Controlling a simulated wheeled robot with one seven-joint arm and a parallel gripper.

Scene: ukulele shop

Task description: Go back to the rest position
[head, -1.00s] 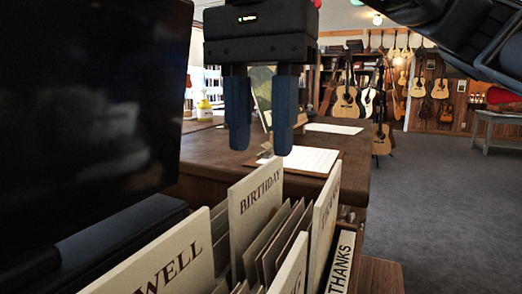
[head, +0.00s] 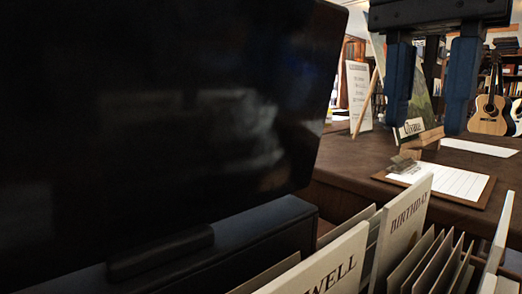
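My gripper (head: 429,90) hangs at the upper right of the head view, its two blue-grey fingers pointing down and spread apart. Nothing shows between the fingers except the background. It is above and behind the card rack, in front of a small picture on an easel (head: 425,92) on the counter. The top of my gripper is cut off by the frame edge.
A large dark screen (head: 160,120) fills the left. Card dividers marked BIRTHDAY (head: 405,222) and WELL (head: 325,270) stand below. A brown counter (head: 345,160) holds a clipboard (head: 455,182) and a standing sign (head: 358,95). A guitar (head: 489,115) stands behind.

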